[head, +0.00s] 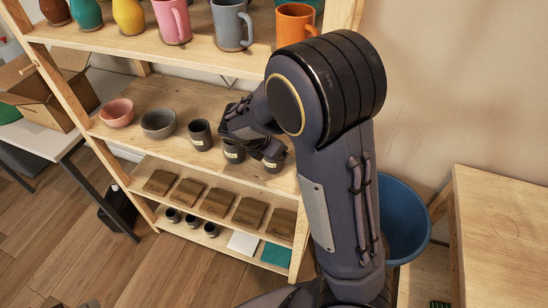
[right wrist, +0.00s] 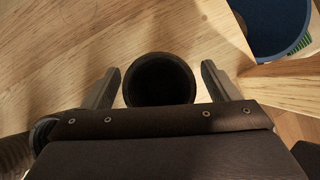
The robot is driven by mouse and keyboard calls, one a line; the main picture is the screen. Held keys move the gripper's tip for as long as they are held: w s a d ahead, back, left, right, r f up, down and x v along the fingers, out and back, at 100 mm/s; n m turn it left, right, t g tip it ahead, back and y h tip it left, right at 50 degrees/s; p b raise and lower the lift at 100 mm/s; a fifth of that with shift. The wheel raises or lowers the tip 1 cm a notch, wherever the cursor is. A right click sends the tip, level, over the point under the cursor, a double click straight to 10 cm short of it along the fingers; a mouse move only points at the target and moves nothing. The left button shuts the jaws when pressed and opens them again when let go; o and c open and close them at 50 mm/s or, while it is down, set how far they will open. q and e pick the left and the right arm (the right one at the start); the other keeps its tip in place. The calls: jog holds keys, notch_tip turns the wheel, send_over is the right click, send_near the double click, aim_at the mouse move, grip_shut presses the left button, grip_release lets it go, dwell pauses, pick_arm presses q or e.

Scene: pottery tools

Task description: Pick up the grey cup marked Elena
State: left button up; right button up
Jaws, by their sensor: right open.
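Three dark grey cups with small pale labels stand on the middle shelf in the head view: a left one (head: 200,134), a middle one (head: 234,152) and a right one (head: 274,162). The label writing is too small to read, so I cannot tell which is marked Elena. My right gripper (head: 262,146) is over the right end of this row and partly hides the middle and right cups. In the right wrist view a dark round cup (right wrist: 160,80) sits between the two open fingers of my right gripper (right wrist: 160,76), with gaps on both sides. My left gripper is not in view.
A pink bowl (head: 117,113) and a grey bowl (head: 158,123) stand left of the cups. Mugs, including an orange one (head: 295,26), line the shelf above. Wooden boards (head: 214,197) lie below. A blue bin (head: 404,222) stands right of the shelf.

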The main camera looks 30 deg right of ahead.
jog(key=shift+w+d+f, duration=0.15)
jog(key=shift+d+f, duration=0.1)
jog(key=shift+f, duration=0.25)
jog(key=c, duration=1.2)
jog(key=shift+r, duration=0.2)
